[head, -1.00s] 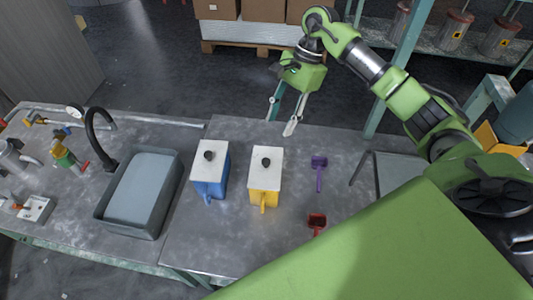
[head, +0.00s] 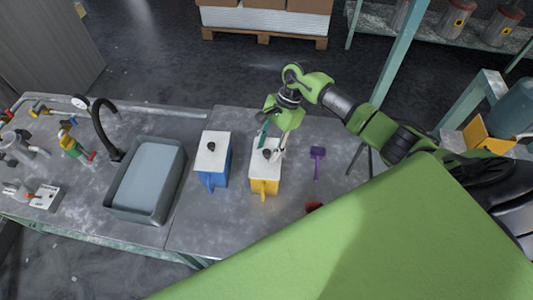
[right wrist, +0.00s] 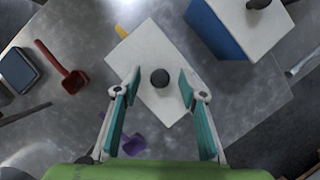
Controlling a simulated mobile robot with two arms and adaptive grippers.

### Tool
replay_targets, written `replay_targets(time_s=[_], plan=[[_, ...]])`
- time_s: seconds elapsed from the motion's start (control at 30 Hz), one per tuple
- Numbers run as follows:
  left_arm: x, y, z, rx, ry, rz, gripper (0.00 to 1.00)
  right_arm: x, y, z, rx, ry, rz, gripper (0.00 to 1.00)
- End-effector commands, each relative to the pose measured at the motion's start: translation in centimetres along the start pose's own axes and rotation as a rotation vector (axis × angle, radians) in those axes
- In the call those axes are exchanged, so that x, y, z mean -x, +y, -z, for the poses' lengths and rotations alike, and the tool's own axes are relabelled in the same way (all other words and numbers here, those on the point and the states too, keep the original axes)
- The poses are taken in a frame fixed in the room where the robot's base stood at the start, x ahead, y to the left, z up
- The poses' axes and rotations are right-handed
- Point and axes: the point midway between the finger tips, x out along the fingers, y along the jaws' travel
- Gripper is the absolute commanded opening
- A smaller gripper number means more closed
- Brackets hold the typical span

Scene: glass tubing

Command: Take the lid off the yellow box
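The yellow box (head: 264,187) stands on the metal table, with a white lid (head: 259,172) and a black round knob (head: 267,154) on top. In the right wrist view the lid (right wrist: 153,100) lies under my fingers, and its knob (right wrist: 160,78) sits between the two fingertips with a gap on each side. My right gripper (head: 273,152) is open over the lid; it also shows in the right wrist view (right wrist: 160,80). I cannot tell the exact height of the fingertips above the lid. My left gripper is not in view.
A blue box (head: 213,179) with a white lid stands just left of the yellow one. A purple scoop (head: 317,161) and a partly hidden red scoop (head: 314,207) lie to the right. A grey sink basin (head: 148,178) is further left.

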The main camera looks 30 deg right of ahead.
Motion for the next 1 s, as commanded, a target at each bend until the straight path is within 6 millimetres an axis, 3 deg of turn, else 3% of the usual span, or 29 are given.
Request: replay_targets(time_s=[0.23,0.37,0.4,0.77,1.0], plan=[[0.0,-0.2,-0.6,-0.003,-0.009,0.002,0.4,-0.2,0.0,0.1,0.0,0.001,0.0,0.38],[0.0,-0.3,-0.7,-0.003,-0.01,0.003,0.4,-0.2,0.0,0.1,0.0,0.001,0.0,0.04],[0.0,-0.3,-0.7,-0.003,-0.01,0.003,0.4,-0.2,0.0,0.1,0.0,0.001,0.001,0.0],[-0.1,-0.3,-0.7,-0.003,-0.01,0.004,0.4,0.0,-0.1,0.0,0.0,0.0,0.002,0.0],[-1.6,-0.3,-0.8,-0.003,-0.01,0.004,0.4,1.6,-0.1,-0.5,0.003,0.003,0.005,0.0]])
